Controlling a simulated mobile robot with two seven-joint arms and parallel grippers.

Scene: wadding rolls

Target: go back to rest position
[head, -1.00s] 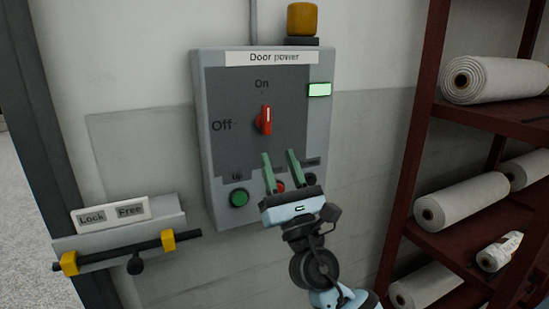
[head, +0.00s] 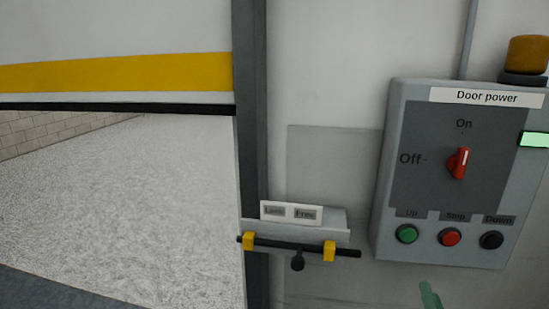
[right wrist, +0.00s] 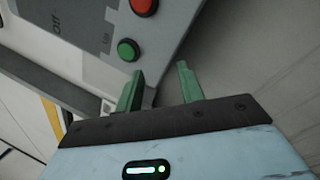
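My right gripper shows in the head view only as a green fingertip (head: 430,296) at the bottom edge, below the control panel. In the right wrist view my right gripper (right wrist: 160,70) is open, with two green fingers apart and nothing between them. The grey door power panel (head: 384,215) is on the wall at the right. Its red knob (head: 459,163) stands upright toward On. Green (head: 406,233), red (head: 450,237) and black (head: 491,240) buttons sit below it. The fingers appear clear of the buttons. My left gripper is in neither view.
A bolt bar (head: 300,248) with yellow brackets is on the wall left of the panel. A door with a yellow band (head: 120,73) hangs above an opening at the left, with pale speckled floor (head: 120,200) beyond. An amber lamp (head: 527,54) tops the panel.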

